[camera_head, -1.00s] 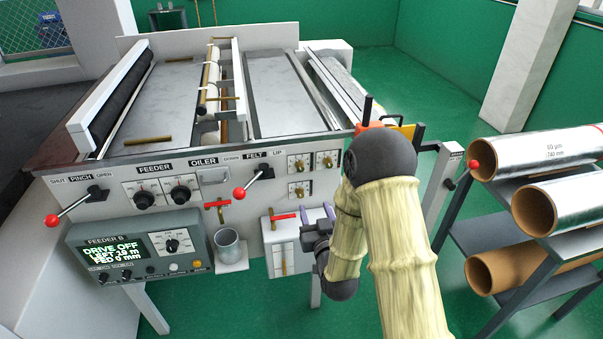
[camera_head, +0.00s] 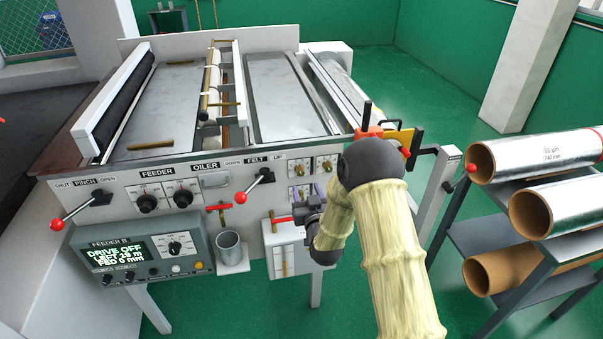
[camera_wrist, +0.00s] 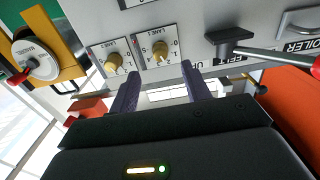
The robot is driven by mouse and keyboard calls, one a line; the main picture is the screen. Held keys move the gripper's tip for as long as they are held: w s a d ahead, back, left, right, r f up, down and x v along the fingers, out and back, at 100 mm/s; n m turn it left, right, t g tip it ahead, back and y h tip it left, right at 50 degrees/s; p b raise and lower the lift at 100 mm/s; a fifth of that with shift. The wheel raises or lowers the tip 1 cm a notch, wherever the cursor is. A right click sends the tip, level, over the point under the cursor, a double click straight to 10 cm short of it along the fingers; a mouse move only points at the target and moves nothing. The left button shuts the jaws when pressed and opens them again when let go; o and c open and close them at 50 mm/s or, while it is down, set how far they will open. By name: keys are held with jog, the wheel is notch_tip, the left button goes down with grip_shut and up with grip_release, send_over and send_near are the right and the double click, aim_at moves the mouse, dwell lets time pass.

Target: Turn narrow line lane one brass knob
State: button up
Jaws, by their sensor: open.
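Small brass knobs sit on white plates at the right of the machine's front panel. Two upper knobs show in the head view, a left one (camera_head: 295,169) and a right one (camera_head: 323,165). A lower plate is partly hidden by my gripper (camera_head: 307,193). In the wrist view, two brass knobs, one left (camera_wrist: 113,62) and one right (camera_wrist: 160,51), stand on plates with lane labels; I cannot read the numbers surely. My gripper (camera_wrist: 160,88) is open, its purple fingers apart and empty, below the right knob in that view. I see no contact with a knob.
A red-balled felt lever (camera_head: 258,179) stands left of the knobs. A white box with a red handle (camera_head: 281,219) is below. An orange and yellow fitting (camera_head: 402,138) is at the panel's right corner. Foil rolls (camera_head: 540,155) lie on a rack at right.

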aim_at(301, 174)
jog(key=p+x, duration=0.1)
jog(key=x, duration=0.6)
jog(key=shift+w+a+p, duration=0.15)
jog(key=shift+w+p, duration=0.15)
jog(key=shift+w, duration=0.1)
jog(key=c, duration=1)
